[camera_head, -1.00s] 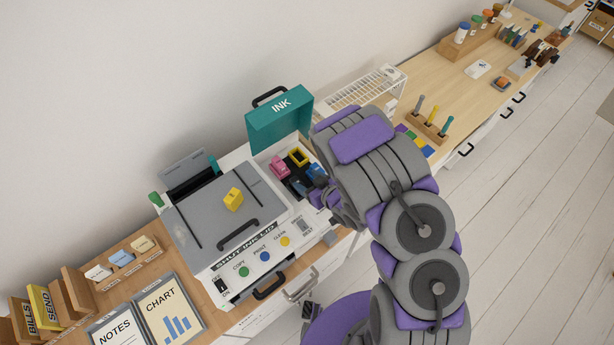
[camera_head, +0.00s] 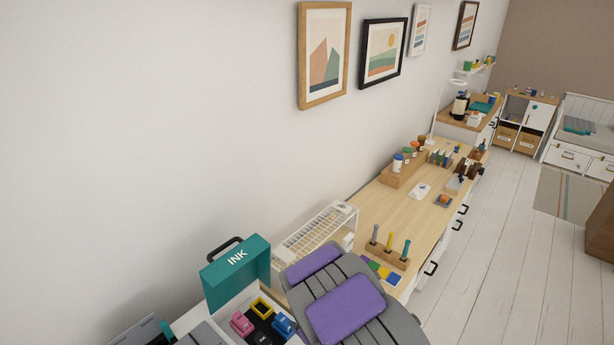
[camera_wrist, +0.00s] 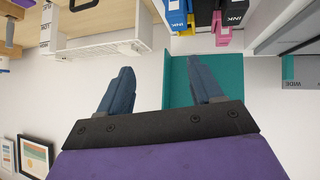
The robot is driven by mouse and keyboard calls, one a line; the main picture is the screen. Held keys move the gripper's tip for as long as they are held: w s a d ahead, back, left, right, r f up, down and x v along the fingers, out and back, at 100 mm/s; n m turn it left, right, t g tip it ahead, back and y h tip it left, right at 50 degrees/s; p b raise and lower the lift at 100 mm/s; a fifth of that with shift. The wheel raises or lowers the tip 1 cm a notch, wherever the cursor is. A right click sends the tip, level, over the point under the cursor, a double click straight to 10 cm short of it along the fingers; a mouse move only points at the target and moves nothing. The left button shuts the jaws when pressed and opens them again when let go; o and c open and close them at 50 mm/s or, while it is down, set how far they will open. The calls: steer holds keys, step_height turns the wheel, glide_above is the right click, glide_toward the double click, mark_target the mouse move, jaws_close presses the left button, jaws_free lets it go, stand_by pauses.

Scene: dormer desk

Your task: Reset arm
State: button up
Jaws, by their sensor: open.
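My gripper (camera_wrist: 164,92) shows in the wrist view with its two blue fingers spread apart and nothing between them. The wrist view is upside down. Beyond the fingers is the teal ink lid (camera_wrist: 180,80), with white wall beside it. In the head view my purple and grey arm covers the bottom middle, and the gripper itself is hidden or out of frame. The open teal INK lid (camera_head: 236,272) stands left of my arm, above a printer with pink (camera_head: 242,323), yellow (camera_head: 262,306) and blue (camera_head: 284,324) cartridges.
A white wire rack (camera_head: 316,232) stands behind my arm. A wooden pen holder (camera_head: 388,254) and coloured notes (camera_head: 380,270) lie to its right. The long desk (camera_head: 410,210) runs away to the right, with open floor (camera_head: 500,270) beside it. Framed pictures hang on the wall.

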steer(key=d+r+m+g+h+b, duration=0.1)
steer(key=d+r+m+h+b, duration=0.3)
steer(key=d, duration=0.7)
steer(key=s+d+r+m+g+h+b, duration=0.25)
steer(key=s+d+r, duration=0.3)
steer(key=s, duration=0.35)
steer(key=s+r+m+g+b, duration=0.1)
steer(key=s+r+g+b, duration=0.1)
steer(key=s, duration=1.1)
steer(key=s+a+r+m+g+y+b, duration=0.1)
steer(key=s+r+g+b, duration=0.1)
steer(key=s, duration=1.1)
steer(key=g+b, duration=0.1)
steer(key=g, duration=0.1)
steer(key=shift+r+g+b, duration=0.2)
steer(key=shift+g+b, duration=0.15)
steer(key=shift+b, duration=0.05)
steer(key=shift+s+a+r, duration=0.15)
steer(key=shift+s+a, duration=0.1)
steer(key=shift+s, duration=0.2)
steer(key=shift+c, duration=0.4)
